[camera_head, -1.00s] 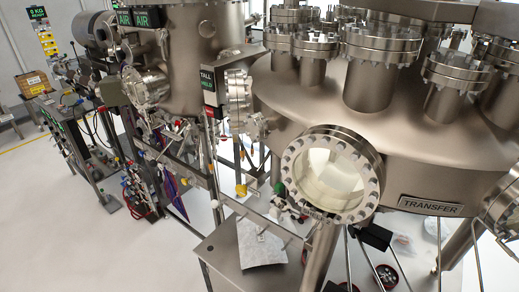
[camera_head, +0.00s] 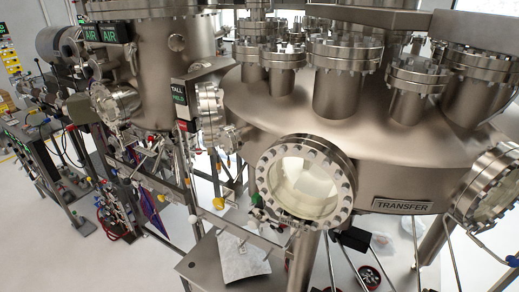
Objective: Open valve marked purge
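No valve with a readable purge label shows in the head view. Several small coloured knobs sit on the pipework under the chambers: a yellow one (camera_head: 219,203), a green one (camera_head: 254,199) and a red one (camera_head: 197,152). They are too small for me to tell which, if any, is the purge valve. Neither of my grippers is in view.
The large transfer chamber (camera_head: 370,150) with a round window (camera_head: 305,182) fills the right. A tall chamber (camera_head: 170,60) stands left of it. A metal table (camera_head: 205,262) with a crumpled sheet (camera_head: 243,257) stands below. Pale floor (camera_head: 120,265) is open at lower left.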

